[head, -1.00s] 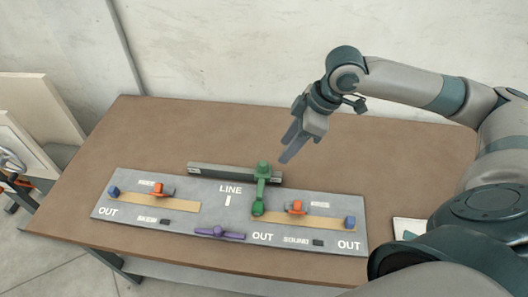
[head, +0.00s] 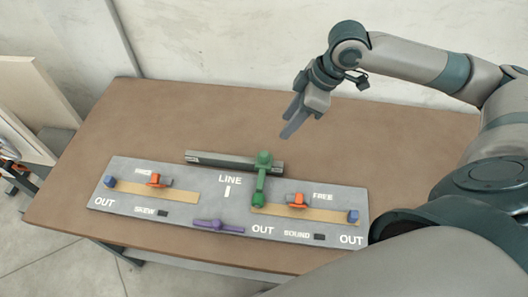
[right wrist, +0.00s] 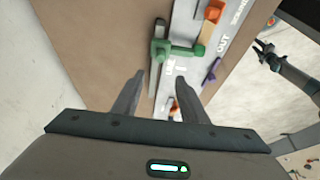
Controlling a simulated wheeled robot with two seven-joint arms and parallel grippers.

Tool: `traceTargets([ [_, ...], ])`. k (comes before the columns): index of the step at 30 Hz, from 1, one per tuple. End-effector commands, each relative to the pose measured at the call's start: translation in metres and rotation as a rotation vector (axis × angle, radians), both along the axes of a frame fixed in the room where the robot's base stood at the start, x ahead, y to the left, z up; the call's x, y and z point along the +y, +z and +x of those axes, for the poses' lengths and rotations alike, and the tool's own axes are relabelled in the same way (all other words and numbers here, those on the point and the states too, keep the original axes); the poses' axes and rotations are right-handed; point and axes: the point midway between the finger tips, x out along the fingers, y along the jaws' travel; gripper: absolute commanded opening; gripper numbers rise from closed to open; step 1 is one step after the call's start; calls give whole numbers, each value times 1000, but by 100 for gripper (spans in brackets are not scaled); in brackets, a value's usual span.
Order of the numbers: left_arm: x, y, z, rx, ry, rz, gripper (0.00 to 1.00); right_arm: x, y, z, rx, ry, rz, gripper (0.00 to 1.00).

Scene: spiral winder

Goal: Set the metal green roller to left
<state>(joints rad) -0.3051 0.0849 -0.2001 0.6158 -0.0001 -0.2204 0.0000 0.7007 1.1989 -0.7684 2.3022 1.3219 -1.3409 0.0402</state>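The green roller (head: 261,185) is a bar with a block at its far end. It lies across the grey panel (head: 205,210), just right of the LINE mark, its near end by the right tan strip. It also shows in the right wrist view (right wrist: 178,49). My right gripper (head: 287,133) is above the table behind the panel, apart from the roller. Its two fingers are spread and empty in the right wrist view (right wrist: 158,92). A dark claw at the right of that view seems to be my left gripper (right wrist: 264,52); its opening is unclear.
A grey rail (head: 225,161) stands behind the panel. Orange pieces (head: 154,180) (head: 297,200) and blue blocks (head: 109,181) (head: 352,216) sit along the tan strips. A purple lever (head: 218,226) is at the front middle. The brown table (head: 180,120) is clear behind the panel.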

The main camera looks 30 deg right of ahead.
Motion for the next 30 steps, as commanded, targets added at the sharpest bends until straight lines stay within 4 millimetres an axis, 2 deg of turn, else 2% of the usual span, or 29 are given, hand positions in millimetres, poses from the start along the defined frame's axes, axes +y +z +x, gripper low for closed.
traceTargets([
  [7,-5,8,10,-13,1,-6,38,10,-25,5,4,2,1,40],
  [24,-7,33,9,-11,2,-8,38,41,-118,28,4,1,2,40],
  [30,-7,39,7,-10,2,-7,38,48,-142,35,2,0,1,40],
])
